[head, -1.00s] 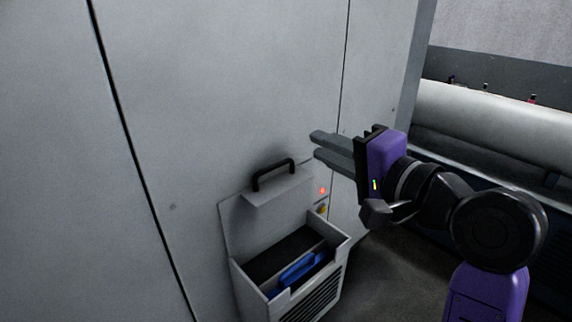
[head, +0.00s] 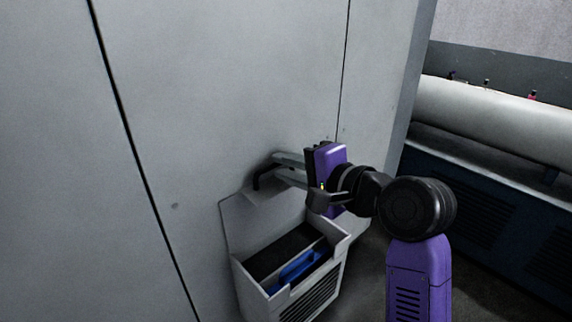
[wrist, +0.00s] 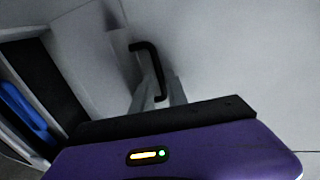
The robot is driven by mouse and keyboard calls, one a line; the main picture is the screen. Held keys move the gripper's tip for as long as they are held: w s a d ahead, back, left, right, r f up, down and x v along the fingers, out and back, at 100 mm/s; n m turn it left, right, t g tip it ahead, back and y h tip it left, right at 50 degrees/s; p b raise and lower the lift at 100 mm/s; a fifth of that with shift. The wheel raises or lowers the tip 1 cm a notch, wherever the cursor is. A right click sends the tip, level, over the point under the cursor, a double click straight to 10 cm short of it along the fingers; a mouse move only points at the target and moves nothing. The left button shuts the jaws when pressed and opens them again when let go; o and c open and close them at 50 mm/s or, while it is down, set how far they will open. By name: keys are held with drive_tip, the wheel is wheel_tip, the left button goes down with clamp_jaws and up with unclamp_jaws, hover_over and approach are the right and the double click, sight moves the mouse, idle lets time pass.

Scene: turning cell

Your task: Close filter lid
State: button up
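The filter box (head: 318,287) is a pale housing with a slatted front, low on the grey cabinet wall. Its lid (head: 237,222) stands up open against the wall, with a black bar handle (head: 262,178) at its upper edge. Inside the box are a dark filter panel and a blue piece (head: 299,266). My gripper (head: 276,166) is at the handle, coming from the right. In the wrist view, the two grey fingers (wrist: 158,92) are apart, with the handle (wrist: 152,62) between or just in front of them. Contact cannot be told.
The grey cabinet wall (head: 230,80) is close behind the lid and handle. A large pale cylinder (head: 490,120) lies to the right, above dark panels (head: 480,215). Dark floor shows to the right of the box.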

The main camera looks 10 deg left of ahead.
clamp_jaws()
idle(1.4)
